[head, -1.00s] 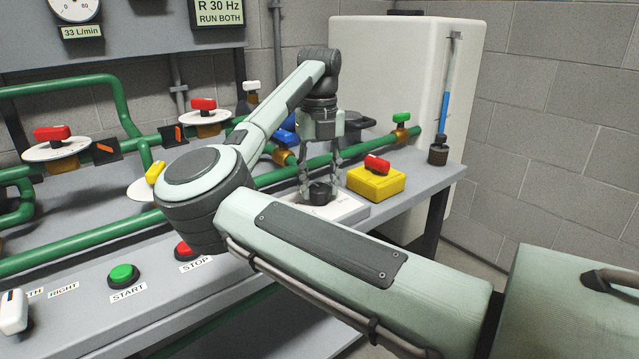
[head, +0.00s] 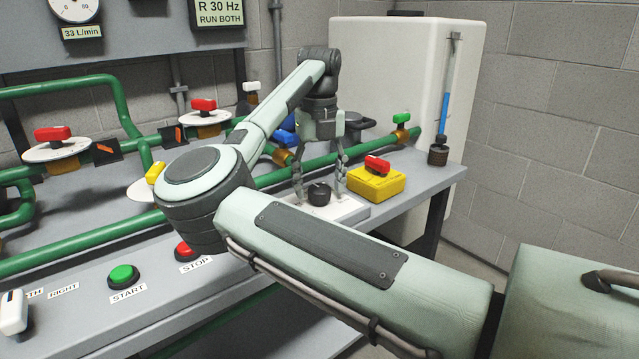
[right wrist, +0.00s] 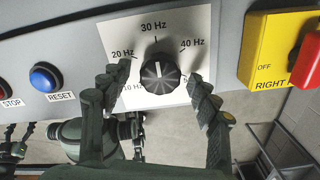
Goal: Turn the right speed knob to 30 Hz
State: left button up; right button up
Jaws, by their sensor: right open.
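The right speed knob (right wrist: 160,74) is black and ribbed, on a white dial plate (right wrist: 181,22) marked in Hz. In the right wrist view its white pointer line points up, about at the 30 Hz mark. The knob (head: 319,194) also shows in the head view, on its white plate (head: 350,207) on the bench. My right gripper (head: 319,178) is open above the knob, one finger on each side. In the right wrist view both fingers (right wrist: 155,82) stand apart from the knob with gaps.
A yellow switch box (head: 376,183) with a red handle stands right of the plate. A blue RESET button (right wrist: 46,77) is on the other side. Green pipes (head: 350,155) run behind. A sign (head: 218,12) reads "R 30 Hz, RUN BOTH".

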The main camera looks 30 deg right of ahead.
aim_at(320, 188)
notch_tip(320, 188, up, 12)
dwell(0.4)
jog(key=shift+s+f, duration=0.1)
jog(key=shift+f, duration=0.05)
dwell(0.3)
